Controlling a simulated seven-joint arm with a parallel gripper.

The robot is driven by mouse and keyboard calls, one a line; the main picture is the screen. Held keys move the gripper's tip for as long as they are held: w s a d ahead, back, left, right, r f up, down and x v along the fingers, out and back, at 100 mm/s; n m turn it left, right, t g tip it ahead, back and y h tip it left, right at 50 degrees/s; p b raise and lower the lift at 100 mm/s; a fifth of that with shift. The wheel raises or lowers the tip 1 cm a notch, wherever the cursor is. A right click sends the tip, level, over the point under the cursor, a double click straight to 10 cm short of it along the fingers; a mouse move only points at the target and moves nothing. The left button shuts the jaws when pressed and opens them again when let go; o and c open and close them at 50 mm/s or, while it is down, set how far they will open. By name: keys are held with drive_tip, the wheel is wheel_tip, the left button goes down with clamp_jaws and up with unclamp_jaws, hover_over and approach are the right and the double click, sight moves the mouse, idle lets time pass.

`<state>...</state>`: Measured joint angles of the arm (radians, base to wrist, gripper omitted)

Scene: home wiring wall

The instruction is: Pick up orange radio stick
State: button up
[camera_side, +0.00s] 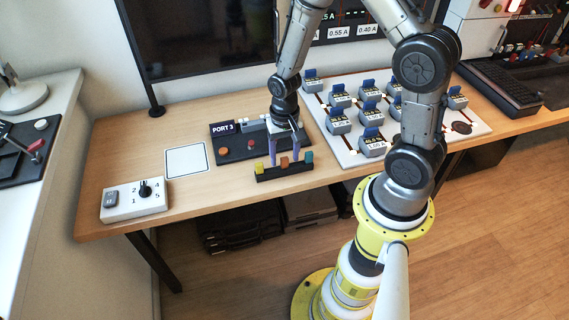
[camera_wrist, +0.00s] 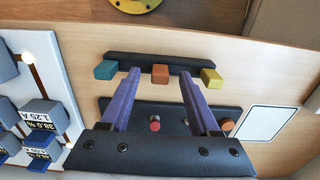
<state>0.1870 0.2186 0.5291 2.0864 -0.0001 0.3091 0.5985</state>
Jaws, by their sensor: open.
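The orange radio stick (camera_side: 284,162) stands in a low black rack (camera_side: 270,177) near the table's front edge, between a yellow stick (camera_side: 259,168) and a teal stick (camera_side: 309,156). In the wrist view the orange stick (camera_wrist: 160,73) appears between the tips of my gripper (camera_wrist: 159,77), with the teal stick (camera_wrist: 106,70) left and the yellow stick (camera_wrist: 211,78) right. My gripper (camera_side: 285,159) points down over the rack, its two purple fingers open and empty. Gaps show on both sides of the orange stick. I cannot tell how far down the fingertips reach beside it.
A dark panel (camera_side: 236,152) labelled PORT 3, with red and orange buttons, lies just behind the rack. A white square pad (camera_side: 186,160) and a dial box (camera_side: 134,200) are to the left. A white board (camera_side: 346,154) with several blue-tabbed modules is to the right.

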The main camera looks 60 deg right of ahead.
drive_tip(key=shift+f, duration=0.85)
clamp_jaws()
drive_tip(key=shift+r, duration=0.1)
